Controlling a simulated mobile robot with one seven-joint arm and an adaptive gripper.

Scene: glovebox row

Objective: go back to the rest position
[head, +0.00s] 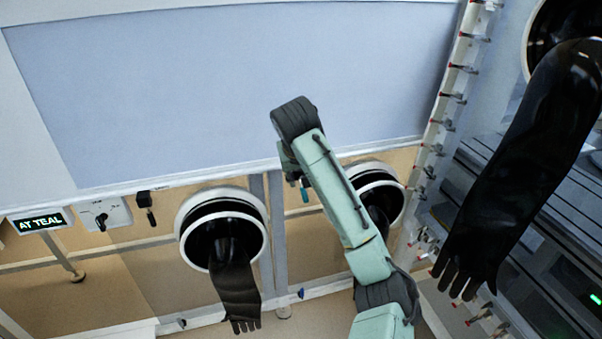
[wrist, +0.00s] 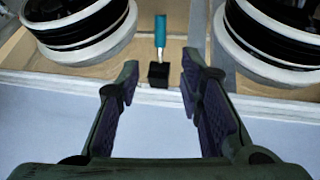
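My gripper (wrist: 160,68) is open in the wrist view, its two dark fingers well apart with clear space beside each. Between and beyond the fingertips is a small black holder (wrist: 158,75) on the pale frame rail, with a teal-handled tool (wrist: 160,32) in it. I see gaps between the fingers and the holder. In the head view my arm is raised in front of the glovebox window, and my gripper (head: 291,168) is mostly hidden behind the wrist. The teal handle (head: 304,192) shows just below it.
Glove ports (head: 184,222) flank the tool, black gloves (head: 237,290) hanging from them. A large black glove (head: 530,165) hangs at right beside a pegged post (head: 446,95). At left are an "AT TEAL" sign (head: 40,221), a knob panel (head: 101,214) and another black holder (head: 144,199).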

